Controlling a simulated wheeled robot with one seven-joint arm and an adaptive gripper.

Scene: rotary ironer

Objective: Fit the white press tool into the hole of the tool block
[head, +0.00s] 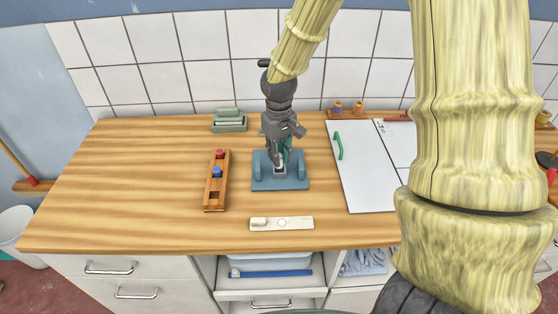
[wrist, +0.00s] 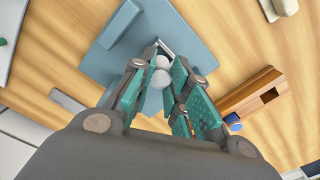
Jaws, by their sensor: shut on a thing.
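The white press tool (wrist: 160,78) has a rounded white top and stands at the teal fixture (head: 262,183); only a small part of it shows in the head view. My gripper (wrist: 158,72) is shut on it, with a teal-padded finger on each side. I cannot tell whether the tool's foot touches the fixture. The wooden tool block (head: 208,207) lies left of the fixture. It holds a red tool (head: 219,153) and a blue tool (head: 216,172); its front square hole is empty.
A cream panel with a knob (head: 293,223) lies at the front edge. A white board (head: 356,185) with a green handle (head: 338,146) lies to the right. The bench left of the tool block is clear.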

